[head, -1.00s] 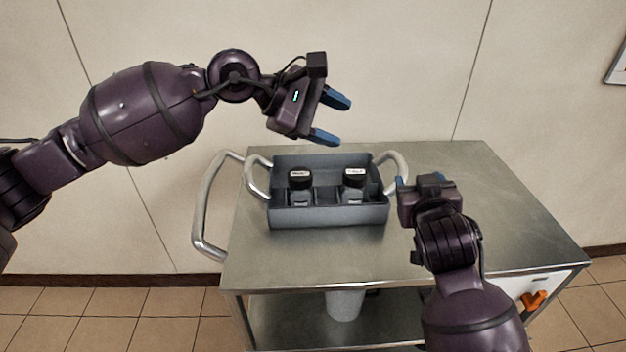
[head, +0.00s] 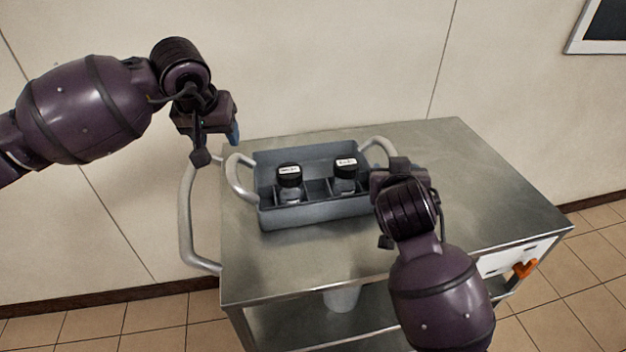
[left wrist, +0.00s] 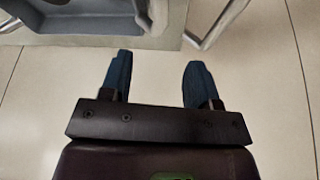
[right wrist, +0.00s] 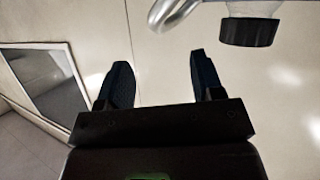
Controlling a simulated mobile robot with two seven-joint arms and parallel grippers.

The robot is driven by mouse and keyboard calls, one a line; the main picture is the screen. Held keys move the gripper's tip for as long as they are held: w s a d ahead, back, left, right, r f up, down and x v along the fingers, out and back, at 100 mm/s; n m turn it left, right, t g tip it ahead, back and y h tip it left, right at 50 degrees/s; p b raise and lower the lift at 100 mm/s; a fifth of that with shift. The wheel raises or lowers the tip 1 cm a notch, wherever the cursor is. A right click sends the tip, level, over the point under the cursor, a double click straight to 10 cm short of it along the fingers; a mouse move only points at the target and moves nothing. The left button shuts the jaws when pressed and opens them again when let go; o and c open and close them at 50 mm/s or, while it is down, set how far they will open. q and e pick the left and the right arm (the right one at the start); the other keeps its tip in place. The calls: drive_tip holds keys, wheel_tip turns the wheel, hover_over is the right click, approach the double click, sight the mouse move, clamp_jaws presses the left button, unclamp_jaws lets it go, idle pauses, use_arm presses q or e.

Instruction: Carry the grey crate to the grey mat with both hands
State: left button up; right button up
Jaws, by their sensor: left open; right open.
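The grey crate (head: 310,214) sits on the metal cart top, with a curved handle at its left end (head: 238,182) and another at its right (head: 378,148). Two black-capped bottles (head: 289,182) (head: 346,174) stand inside. My left gripper (head: 234,133) is open and empty, above and behind the left handle; its open fingers show in the left wrist view (left wrist: 157,68). My right gripper (head: 392,176) is open beside the crate's right end, its fingers mostly hidden in the head view. The right wrist view shows a handle (right wrist: 172,12) beyond its fingers. I see no grey mat.
The cart (head: 480,190) has free top to the right of the crate and a push handle (head: 187,225) at its left. A pale container (head: 342,298) stands on the lower shelf. An orange part (head: 524,268) is at the cart's right. A wall stands behind.

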sight(231, 159)
use_arm(q)
drive_tip(key=shift+d, duration=0.1)
use_arm(e)
drive_tip(key=shift+d, duration=0.1)
use_arm(q)
drive_tip(key=x, duration=1)
drive_tip(key=shift+f, duration=0.35)
use_arm(e)
drive_tip(key=x, duration=1)
drive_tip(key=shift+w+f, duration=0.15)
drive_tip(key=shift+w, duration=0.2)
use_arm(q)
clamp_jaws()
use_arm(e)
clamp_jaws()
use_arm(q)
drive_tip(key=shift+w, duration=0.1)
